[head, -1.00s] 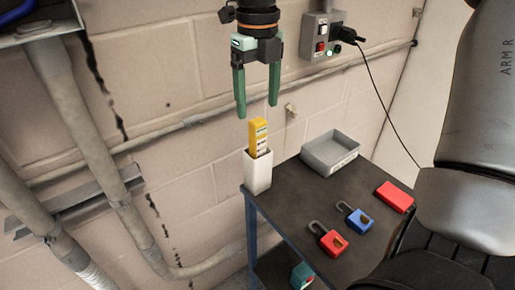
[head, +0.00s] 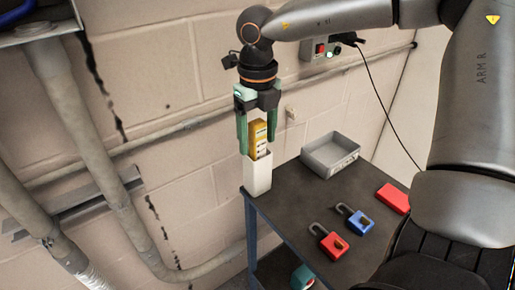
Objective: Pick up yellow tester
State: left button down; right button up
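The yellow tester (head: 259,140) stands upright in a white holder (head: 258,176) at the left corner of the dark table, with its upper part showing above the rim. My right gripper (head: 257,148) points down over it, with green fingers apart on either side of the tester's upper part. The fingertips are close to the holder's rim. A gap shows between the left finger and the tester; contact on the right side cannot be told. My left gripper is not in view.
The dark table (head: 296,205) bears a grey tray (head: 331,154), a red padlock (head: 328,241), a blue padlock (head: 356,221) and a red block (head: 393,198). A brick wall with pipes stands close behind. A teal item (head: 303,277) lies below the tabletop.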

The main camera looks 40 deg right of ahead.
grip_shut()
dwell(0.3)
jog(key=shift+r, duration=0.1)
